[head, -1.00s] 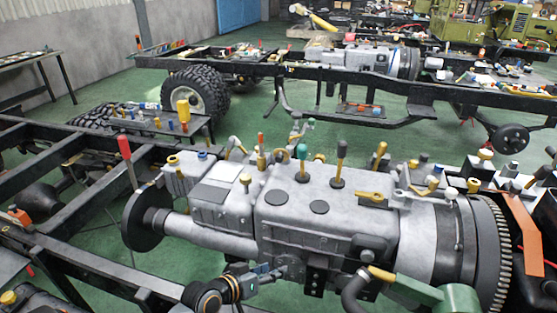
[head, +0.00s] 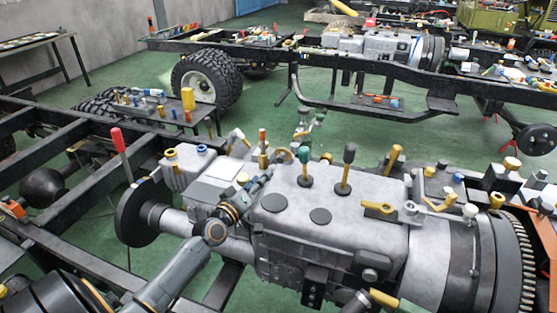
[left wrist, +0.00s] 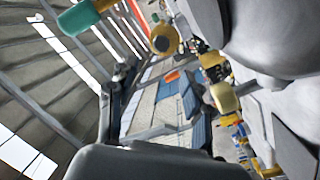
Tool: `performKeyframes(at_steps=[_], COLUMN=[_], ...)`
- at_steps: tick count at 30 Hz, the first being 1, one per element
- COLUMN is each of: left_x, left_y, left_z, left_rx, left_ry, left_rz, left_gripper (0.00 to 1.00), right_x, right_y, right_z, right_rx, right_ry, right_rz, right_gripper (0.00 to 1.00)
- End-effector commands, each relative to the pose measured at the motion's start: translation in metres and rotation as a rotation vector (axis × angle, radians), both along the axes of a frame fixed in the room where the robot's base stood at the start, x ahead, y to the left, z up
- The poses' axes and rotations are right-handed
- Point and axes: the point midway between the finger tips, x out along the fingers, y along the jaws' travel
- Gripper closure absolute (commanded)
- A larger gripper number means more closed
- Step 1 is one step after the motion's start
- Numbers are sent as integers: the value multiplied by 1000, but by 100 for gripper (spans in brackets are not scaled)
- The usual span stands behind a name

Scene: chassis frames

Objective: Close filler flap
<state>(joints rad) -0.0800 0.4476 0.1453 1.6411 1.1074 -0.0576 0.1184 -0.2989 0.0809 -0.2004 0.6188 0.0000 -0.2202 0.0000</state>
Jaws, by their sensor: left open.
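The grey gearbox (head: 330,240) lies across the front of the head view, with levers and knobs on top. No part is clearly recognisable as the filler flap. A small flat yellow piece (head: 378,207) lies on the top right of the housing and may be it. My left gripper (head: 268,178) is open, above the left part of the housing and apart from the yellow piece; its fingers are small and hard to make out. In the left wrist view a teal knob (left wrist: 78,18) and a yellow knob (left wrist: 165,38) show close by. My right gripper is not in view.
A teal-knobbed lever (head: 304,165) and a black-knobbed lever (head: 346,168) stand up from the housing near my left gripper. A red-handled lever (head: 119,145) stands at the left. Dark chassis rails (head: 70,215) run along the left. Green floor (head: 265,105) is open behind.

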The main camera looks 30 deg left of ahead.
Motion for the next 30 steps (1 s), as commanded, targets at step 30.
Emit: performKeyframes(at_steps=[30], left_x=[104], left_y=[6], left_z=[0], left_rx=[1], left_ry=[1], left_rz=[-1], left_gripper=[56], right_x=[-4], right_y=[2], right_z=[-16], right_rx=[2], right_ry=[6], right_rz=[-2], right_gripper=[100])
